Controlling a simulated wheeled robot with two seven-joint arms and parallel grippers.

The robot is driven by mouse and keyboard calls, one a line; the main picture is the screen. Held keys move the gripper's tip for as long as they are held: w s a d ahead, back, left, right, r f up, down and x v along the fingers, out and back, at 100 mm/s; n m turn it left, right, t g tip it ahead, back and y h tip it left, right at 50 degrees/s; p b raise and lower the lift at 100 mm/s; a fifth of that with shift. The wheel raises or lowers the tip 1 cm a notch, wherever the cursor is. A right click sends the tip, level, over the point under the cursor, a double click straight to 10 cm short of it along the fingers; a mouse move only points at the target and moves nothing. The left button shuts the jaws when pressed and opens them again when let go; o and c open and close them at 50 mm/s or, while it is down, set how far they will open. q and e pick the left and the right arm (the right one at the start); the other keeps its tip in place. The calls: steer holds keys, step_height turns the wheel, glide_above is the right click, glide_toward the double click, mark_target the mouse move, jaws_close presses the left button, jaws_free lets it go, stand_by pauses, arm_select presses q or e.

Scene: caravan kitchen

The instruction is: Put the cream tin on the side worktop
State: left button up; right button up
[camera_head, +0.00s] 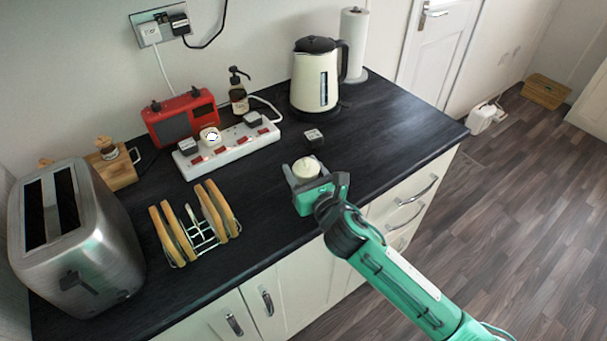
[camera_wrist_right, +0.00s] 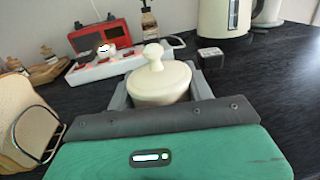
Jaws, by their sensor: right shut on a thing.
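The cream tin (camera_head: 306,168) is a small, round, cream-coloured tin with a knobbed lid. My right gripper (camera_head: 304,178) is shut on it over the dark worktop (camera_head: 380,128), near the front edge. In the right wrist view the tin (camera_wrist_right: 160,82) sits upright between the fingers, lid and knob on top. Its lower part is hidden by the gripper, so I cannot tell whether it touches the worktop. My left gripper is not in view.
A toast rack (camera_head: 203,235) and steel toaster (camera_head: 75,240) stand left. Behind are a white power strip (camera_head: 228,147), red radio (camera_head: 180,118), soap bottle (camera_head: 239,98) and kettle (camera_head: 315,78). A small dark plug (camera_head: 313,137) lies just beyond the tin. The worktop's right end is clear.

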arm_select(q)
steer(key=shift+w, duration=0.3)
arm_select(e)
steer(key=shift+f, duration=0.75)
steer(key=shift+f, duration=0.2)
steer(key=o, duration=1)
steer(key=shift+r, duration=0.1)
